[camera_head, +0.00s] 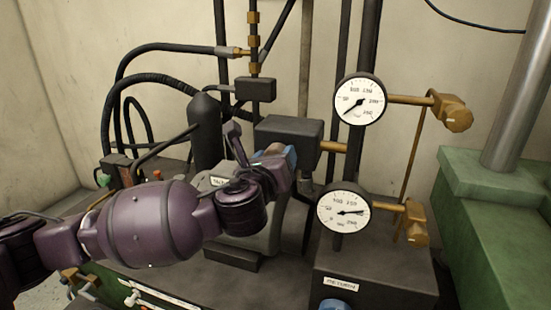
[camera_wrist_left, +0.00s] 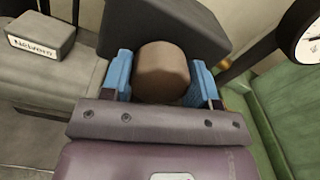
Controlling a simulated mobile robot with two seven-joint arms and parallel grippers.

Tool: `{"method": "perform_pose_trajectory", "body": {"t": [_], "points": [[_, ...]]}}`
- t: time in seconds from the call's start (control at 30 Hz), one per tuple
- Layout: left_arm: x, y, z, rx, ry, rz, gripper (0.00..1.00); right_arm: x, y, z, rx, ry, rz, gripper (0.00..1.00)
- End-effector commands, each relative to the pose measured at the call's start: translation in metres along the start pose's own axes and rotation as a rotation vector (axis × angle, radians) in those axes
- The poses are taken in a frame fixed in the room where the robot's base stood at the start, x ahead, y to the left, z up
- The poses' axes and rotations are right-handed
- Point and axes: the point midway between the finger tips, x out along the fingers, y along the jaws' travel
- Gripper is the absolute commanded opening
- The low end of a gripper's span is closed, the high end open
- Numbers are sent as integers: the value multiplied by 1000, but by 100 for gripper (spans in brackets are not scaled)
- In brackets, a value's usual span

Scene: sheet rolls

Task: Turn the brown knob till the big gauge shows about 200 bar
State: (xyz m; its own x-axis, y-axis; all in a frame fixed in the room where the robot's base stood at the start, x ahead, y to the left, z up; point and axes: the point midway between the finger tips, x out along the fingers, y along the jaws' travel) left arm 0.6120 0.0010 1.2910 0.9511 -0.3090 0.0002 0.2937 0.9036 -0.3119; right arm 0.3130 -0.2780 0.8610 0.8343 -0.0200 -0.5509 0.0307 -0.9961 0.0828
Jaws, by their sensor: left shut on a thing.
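The brown knob (camera_wrist_left: 162,72) is a round cylinder on a dark block (camera_wrist_left: 180,25) in the left wrist view. My left gripper (camera_wrist_left: 163,80) has its blue fingers on both sides of the knob and is shut on it. In the head view my left gripper (camera_head: 278,157) is at the front of the dark valve block (camera_head: 288,130) and mostly hides the knob. The upper round gauge (camera_head: 360,98) has its needle toward the lower left. The lower gauge (camera_head: 343,208) has its needle toward the right. Their numbers are too small to read surely. My right gripper is not in view.
Brass valves (camera_head: 452,112) and (camera_head: 415,222) stick out right of the gauges. Black hoses (camera_head: 150,80) loop at the left. A green machine body (camera_head: 495,210) stands at the right. A labelled box (camera_wrist_left: 45,38) shows in the wrist view.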

Motion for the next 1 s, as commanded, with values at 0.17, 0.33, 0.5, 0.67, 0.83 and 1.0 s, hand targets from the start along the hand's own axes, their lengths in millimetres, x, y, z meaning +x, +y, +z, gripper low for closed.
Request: {"method": "perform_pose_trajectory", "body": {"t": [0.17, 0.33, 0.5, 0.67, 0.83, 1.0], "points": [[0, 0, -1, -1, 2, 0, 31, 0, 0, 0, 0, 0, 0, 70], [0, 0, -1, -1, 1, 0, 75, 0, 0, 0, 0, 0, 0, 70], [0, 0, 0, -1, 1, 0, 80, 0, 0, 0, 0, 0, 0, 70], [-1, 0, 0, -2, 1, 0, 80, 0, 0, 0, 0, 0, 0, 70], [-13, 0, -1, -3, 0, -1, 80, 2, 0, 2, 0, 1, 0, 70], [-40, 0, -2, -2, 1, -2, 80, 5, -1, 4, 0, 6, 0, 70]]}}
